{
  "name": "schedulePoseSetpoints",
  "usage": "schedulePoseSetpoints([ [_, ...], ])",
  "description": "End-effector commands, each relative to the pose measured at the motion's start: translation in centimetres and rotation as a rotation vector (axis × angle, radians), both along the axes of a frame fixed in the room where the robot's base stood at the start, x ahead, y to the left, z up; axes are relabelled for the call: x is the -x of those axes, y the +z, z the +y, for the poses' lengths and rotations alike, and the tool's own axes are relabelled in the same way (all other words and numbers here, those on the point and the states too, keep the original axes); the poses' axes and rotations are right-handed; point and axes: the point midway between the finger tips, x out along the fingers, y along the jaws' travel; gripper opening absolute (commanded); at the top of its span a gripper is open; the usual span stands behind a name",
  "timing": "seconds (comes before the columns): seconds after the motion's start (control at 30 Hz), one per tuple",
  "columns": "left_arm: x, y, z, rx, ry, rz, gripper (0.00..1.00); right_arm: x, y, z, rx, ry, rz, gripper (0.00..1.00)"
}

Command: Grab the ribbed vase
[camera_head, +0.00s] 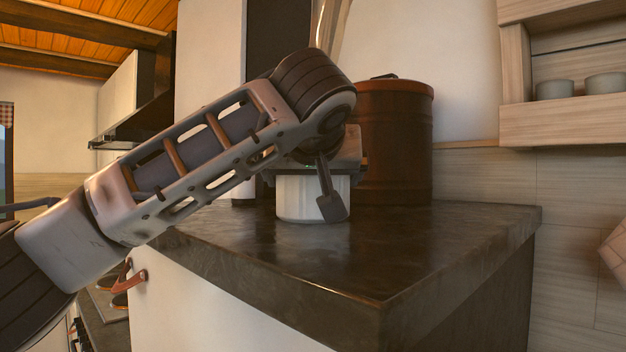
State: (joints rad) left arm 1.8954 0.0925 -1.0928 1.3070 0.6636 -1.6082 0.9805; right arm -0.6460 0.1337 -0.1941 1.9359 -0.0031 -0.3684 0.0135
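A short, white, round vessel (300,200) stands upright on the dark countertop. It may be the ribbed vase, but I cannot make out ribs clearly. My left arm comes in from the left, and my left gripper (329,200) points down at the vessel. One dark finger overlaps the vessel's right front side. The other finger is hidden, so I cannot tell if the gripper is open or shut on the vessel. The arm's wrist and gripper body hide the vessel's top. My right gripper is not in view.
A large brown ribbed canister (395,145) stands close behind and right of the vessel. The dark countertop (400,245) is clear in front and to the right. A wooden wall shelf (570,127) with grey cups is at upper right. A leather pull (128,282) is on the cabinet front.

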Motion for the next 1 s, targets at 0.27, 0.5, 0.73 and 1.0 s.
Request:
schedulePoseSetpoints([
  [0.27,0.1,0.2,0.0,0.001,-0.001,-0.003,0.54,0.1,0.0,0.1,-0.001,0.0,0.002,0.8],
  [0.5,0.1,0.3,0.0,0.001,-0.001,-0.003,0.54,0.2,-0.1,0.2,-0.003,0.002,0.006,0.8],
  [0.73,0.1,2.1,-0.1,0.004,-0.002,-0.005,0.54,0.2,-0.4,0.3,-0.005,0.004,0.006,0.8],
  [1.0,3.4,7.0,-0.5,0.002,-0.004,-0.008,0.54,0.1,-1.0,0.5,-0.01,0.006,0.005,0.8],
])
